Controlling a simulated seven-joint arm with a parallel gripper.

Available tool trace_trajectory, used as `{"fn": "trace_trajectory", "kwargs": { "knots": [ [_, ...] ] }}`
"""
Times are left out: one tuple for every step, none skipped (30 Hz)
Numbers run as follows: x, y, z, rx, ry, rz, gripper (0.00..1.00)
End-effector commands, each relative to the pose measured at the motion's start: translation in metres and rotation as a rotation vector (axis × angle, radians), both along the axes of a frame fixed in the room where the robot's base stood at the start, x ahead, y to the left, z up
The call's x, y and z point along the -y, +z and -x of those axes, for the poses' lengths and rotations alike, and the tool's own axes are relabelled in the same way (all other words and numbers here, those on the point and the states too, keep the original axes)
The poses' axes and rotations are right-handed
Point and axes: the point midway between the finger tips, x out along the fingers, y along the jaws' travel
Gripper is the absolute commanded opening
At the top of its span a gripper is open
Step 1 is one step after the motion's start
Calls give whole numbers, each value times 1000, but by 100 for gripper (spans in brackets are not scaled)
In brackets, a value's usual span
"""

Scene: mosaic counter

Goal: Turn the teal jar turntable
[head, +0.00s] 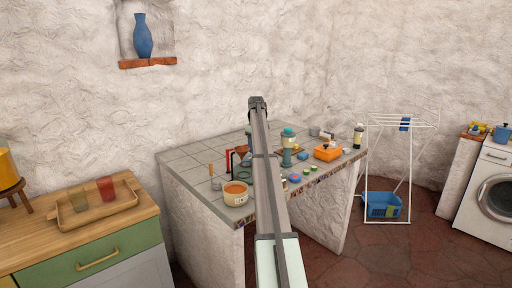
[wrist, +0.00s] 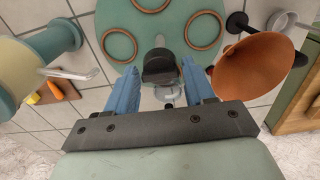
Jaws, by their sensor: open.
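The teal turntable (wrist: 150,32) is a round teal disc with several copper-brown rings on it, at the top middle of the wrist view. A dark upright knob or peg (wrist: 158,64) stands near its near edge. My gripper (wrist: 160,84) is open, with one blue finger on each side of the dark knob. I cannot tell whether either finger touches it. In the head view my arm crosses the counter and hides the turntable and my gripper.
A teal-and-cream stand (wrist: 60,38) is close on the left in the wrist view, and an orange-brown cone-shaped bowl (wrist: 258,62) on the right.

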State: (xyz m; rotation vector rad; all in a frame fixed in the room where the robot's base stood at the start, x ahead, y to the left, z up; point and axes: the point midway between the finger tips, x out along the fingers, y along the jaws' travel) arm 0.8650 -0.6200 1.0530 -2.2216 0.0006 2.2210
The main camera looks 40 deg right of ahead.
Motion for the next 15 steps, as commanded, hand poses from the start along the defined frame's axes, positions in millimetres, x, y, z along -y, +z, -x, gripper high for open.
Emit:
{"fn": "trace_trajectory", "kwargs": {
  "knots": [
    [0,-1,0,0,0,0,53],
    [0,-2,0,0,0,0,53],
    [0,-2,0,0,0,0,53],
    [0,-2,0,0,0,0,53],
    [0,-2,0,0,0,0,53],
    [0,-2,0,0,0,0,53],
    [0,-2,0,0,0,0,53],
    [0,-2,0,0,0,0,53],
    [0,-2,0,0,0,0,53],
    [0,-2,0,0,0,0,50],
    [0,-2,0,0,0,0,47],
    [0,-2,0,0,0,0,44],
    [0,-2,0,0,0,0,41],
    [0,-2,0,0,0,0,38],
    [0,-2,0,0,0,0,34]
  ]
}}
